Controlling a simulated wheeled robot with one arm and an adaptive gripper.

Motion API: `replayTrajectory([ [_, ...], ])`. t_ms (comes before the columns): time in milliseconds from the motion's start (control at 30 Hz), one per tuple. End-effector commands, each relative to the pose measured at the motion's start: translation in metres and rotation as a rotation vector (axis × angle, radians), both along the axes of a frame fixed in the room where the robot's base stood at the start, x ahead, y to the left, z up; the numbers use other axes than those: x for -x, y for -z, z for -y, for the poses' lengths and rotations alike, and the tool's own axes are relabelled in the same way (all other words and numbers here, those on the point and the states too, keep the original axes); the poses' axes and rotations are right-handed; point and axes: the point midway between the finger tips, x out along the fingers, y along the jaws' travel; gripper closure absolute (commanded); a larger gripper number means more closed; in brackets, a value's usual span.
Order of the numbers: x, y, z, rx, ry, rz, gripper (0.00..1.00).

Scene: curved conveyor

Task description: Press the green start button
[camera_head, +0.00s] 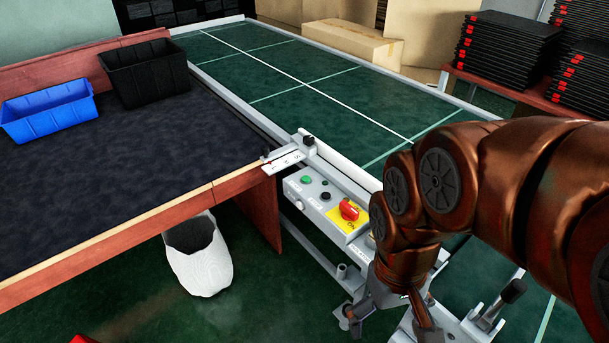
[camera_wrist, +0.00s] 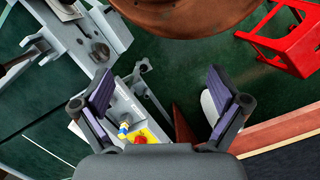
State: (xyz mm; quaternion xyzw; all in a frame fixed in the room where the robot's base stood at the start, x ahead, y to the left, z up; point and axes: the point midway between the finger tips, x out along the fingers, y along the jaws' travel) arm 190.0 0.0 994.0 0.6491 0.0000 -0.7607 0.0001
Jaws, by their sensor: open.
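The green start button (camera_head: 306,180) is on the grey control box (camera_head: 294,194) at the side of the conveyor. A black button (camera_head: 325,196) and a red emergency stop knob (camera_head: 349,209) on a yellow plate sit to its right. My gripper (camera_head: 386,318) is right of and nearer than the box, partly hidden by my arm. It is apart from the green button. In the wrist view my gripper (camera_wrist: 160,104) is open and empty between its fingers. The red knob (camera_wrist: 140,139) shows there low, near the left finger; the green button does not show.
A dark-topped table (camera_head: 120,165) with a blue bin (camera_head: 50,112) and black bin (camera_head: 146,70) stands left. The green conveyor (camera_head: 290,85) runs behind the box. A white bin (camera_head: 200,270) stands on the floor.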

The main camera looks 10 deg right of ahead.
Motion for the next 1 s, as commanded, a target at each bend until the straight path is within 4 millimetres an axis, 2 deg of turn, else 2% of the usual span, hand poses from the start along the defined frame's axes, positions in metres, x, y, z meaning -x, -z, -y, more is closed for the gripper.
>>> replayTrajectory([
  [67, 0.0, 0.0, 0.0, 0.0, 0.0, 0.0, 0.1],
  [900, 0.0, 0.0, 0.0, 0.0, 0.0, 0.0, 0.98],
  [1000, 0.0, 0.0, 0.0, 0.0, 0.0, 0.0, 1.0],
])
